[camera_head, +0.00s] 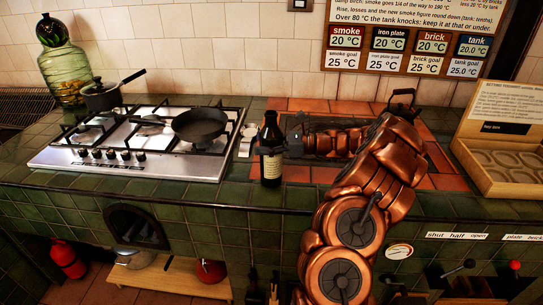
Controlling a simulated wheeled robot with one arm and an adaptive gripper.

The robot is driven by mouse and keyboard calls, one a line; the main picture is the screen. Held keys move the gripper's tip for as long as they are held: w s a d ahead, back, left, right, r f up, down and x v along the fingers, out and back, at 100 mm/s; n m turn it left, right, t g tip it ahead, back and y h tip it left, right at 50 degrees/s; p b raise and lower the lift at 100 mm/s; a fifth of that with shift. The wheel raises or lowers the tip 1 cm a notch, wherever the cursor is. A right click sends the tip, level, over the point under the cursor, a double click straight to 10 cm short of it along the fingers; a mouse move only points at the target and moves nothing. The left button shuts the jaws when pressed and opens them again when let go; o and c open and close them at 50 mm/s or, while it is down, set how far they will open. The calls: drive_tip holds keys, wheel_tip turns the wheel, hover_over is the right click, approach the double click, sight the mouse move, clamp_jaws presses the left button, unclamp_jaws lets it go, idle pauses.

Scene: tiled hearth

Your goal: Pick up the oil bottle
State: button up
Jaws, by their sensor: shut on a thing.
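The oil bottle (271,170) is dark brown with a pale label and stands upright at the front edge of the green tiled counter, right of the gas hob. My gripper (272,150) is dark and reaches in from the right, with its fingers around the upper body of the bottle, below the neck. It is shut on the bottle. My copper-coloured arm hides part of the counter and the brick-red tiles behind. Whether the bottle's base touches the counter is hard to tell.
The gas hob (140,146) holds a frying pan (200,124) and a lidded saucepan (102,97). A large glass jar (66,72) stands at the back left. A kettle (402,103) stands behind my arm. An open wooden box (500,165) sits at the right.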

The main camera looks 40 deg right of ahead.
drive_tip(key=c, duration=0.7)
drive_tip(key=shift+r, duration=0.15)
